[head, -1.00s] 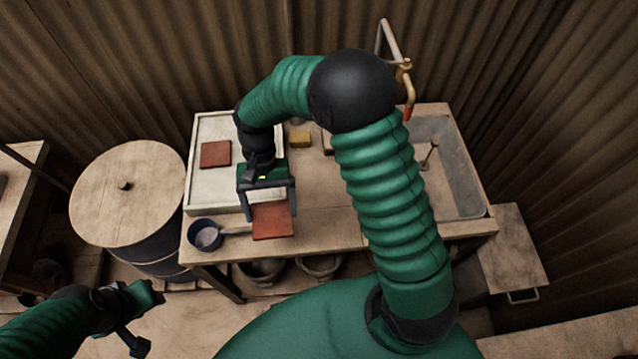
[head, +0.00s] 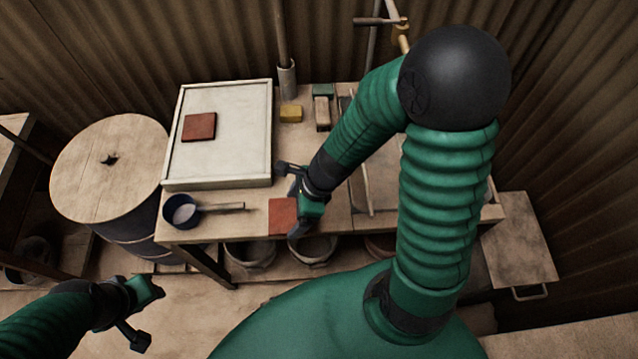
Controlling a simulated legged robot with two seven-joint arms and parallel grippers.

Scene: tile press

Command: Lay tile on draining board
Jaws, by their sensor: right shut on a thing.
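A red-brown square tile (head: 282,216) is at the bench's front edge, right of the pan handle. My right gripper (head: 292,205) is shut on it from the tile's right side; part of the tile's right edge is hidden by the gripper. I cannot tell whether the tile touches the bench. The draining board, a pale raised-rim tray (head: 240,172), lies behind and to the left of the held tile. Another red-brown tile (head: 199,127) lies flat in the board's left part.
A dark pan (head: 184,211) stands left of the held tile, its handle pointing at it. A yellow block (head: 291,114) and a green-topped block (head: 322,91) sit right of the board. A lidded barrel (head: 112,165) stands left. The board's middle and right are bare.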

